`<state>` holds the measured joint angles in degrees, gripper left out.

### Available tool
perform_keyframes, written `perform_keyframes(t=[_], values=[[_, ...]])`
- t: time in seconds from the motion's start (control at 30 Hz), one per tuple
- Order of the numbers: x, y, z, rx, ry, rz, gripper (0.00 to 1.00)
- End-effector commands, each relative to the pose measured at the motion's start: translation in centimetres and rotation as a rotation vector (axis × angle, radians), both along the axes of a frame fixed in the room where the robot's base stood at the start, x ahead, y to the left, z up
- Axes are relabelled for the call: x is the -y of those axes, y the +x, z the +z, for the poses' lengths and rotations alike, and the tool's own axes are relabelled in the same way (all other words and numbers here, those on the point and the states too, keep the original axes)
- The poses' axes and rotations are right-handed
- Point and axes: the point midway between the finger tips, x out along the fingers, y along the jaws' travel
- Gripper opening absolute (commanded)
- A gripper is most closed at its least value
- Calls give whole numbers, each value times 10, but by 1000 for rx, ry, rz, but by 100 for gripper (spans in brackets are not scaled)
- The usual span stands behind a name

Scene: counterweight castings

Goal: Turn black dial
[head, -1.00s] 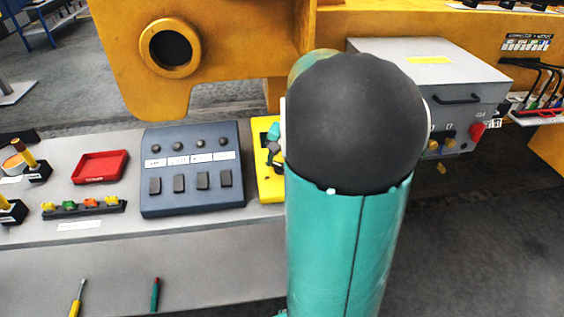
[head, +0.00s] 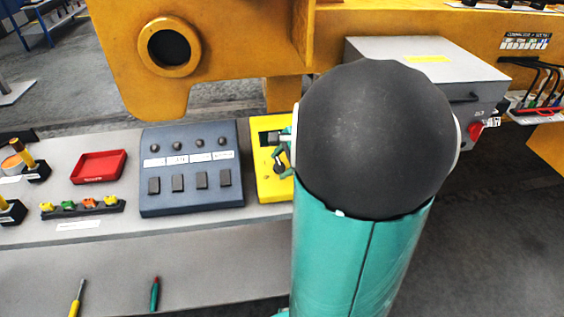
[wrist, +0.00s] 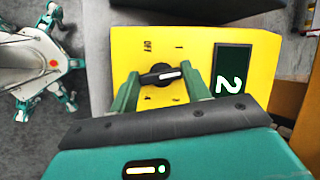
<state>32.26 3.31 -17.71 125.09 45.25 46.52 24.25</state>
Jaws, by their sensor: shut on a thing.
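The black dial (wrist: 150,77) sits on a yellow panel (wrist: 125,50), with OFF and 1 printed above it and other marks below, too small to read. Its white pointer line lies roughly level in the wrist view. My gripper (wrist: 161,76) is shut on the dial, one green finger at each side. A dark display (wrist: 232,72) on the panel shows a white 2, turned sideways. In the head view, the yellow panel (head: 270,188) stands just left of my arm, which covers its right part. My gripper (head: 285,150) reaches it there, and the dial is hard to make out.
A blue-grey box (head: 190,205) with knobs and switches stands close left of the panel. Further left are a red tray (head: 98,167) and a row of coloured buttons. A yellow machine frame (head: 230,45) rises behind. A grey box (head: 420,60) is at the right.

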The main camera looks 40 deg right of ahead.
Motion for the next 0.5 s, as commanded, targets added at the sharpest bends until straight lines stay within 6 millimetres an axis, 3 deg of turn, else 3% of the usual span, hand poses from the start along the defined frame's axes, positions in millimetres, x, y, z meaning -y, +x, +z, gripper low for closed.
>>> perform_keyframes(t=[0.5], values=[[0,-1,0,63,88,-195,24]])
